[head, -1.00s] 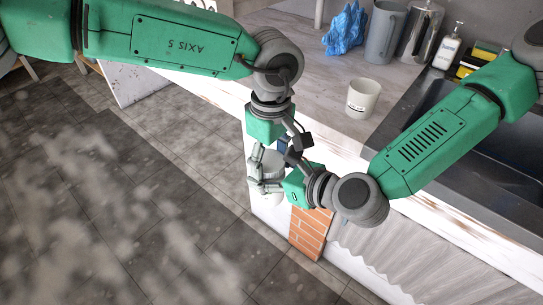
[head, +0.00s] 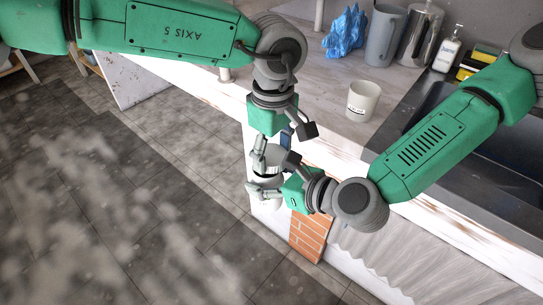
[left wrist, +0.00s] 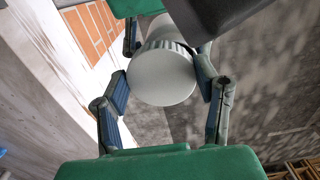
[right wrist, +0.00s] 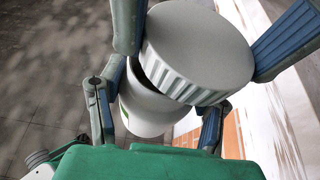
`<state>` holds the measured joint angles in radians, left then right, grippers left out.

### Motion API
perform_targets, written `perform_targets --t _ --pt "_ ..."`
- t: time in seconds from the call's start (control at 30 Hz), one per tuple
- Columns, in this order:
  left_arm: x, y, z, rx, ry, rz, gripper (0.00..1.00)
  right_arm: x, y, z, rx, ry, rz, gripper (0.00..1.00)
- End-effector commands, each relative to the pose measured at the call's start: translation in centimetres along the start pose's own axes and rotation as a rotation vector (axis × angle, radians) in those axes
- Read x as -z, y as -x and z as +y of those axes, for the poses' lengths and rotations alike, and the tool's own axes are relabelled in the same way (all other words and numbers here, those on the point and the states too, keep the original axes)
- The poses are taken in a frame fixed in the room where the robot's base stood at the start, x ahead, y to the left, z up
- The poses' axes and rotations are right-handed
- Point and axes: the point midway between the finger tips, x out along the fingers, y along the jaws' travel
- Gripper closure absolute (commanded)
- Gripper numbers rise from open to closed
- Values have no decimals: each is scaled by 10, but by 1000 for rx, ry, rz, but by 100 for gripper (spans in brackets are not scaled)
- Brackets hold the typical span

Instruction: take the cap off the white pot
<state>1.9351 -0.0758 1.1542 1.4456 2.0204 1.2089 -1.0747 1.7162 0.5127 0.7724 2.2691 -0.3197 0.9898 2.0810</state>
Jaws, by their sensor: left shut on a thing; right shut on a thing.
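The white pot's ribbed grey-white cap (right wrist: 205,45) sits tilted above the pot body (right wrist: 150,112) in the right wrist view, with a dark gap between them on the left. The cap's round top (left wrist: 162,78) faces the left wrist camera and hides most of the pot. My left gripper (head: 268,154) is shut on the cap, its fingers on opposite sides of the rim. My right gripper (head: 265,188) is shut on the pot body just below and holds it in the air in front of the counter. The arms partly hide both parts in the head view.
The counter (head: 300,85) behind holds a white cup (head: 362,100), a blue crumpled item (head: 345,32), a grey pitcher (head: 384,36) and a soap bottle (head: 448,50). A dark sink (head: 500,135) is at right. Open tiled floor (head: 140,200) lies at left.

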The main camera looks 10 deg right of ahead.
Motion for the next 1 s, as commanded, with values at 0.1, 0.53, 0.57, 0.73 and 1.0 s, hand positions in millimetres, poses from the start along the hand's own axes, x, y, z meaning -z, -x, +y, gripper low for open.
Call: perform_targets --t 0.1,0.53,0.57,0.73,1.0 --pt "0 0 -2 5 0 0 90 -1 0 -3 7 0 -4 100" --pt "1 10 -3 10 1 1 90 -2 -1 -6 14 0 -6 100" --pt "2 14 -3 10 1 2 90 -2 -1 -6 14 -1 -6 100" --pt "2 35 -3 10 1 2 90 -2 -1 -6 15 -1 -6 100" --pt "30 30 -22 14 -46 0 90 -2 4 -20 69 -28 -6 100"
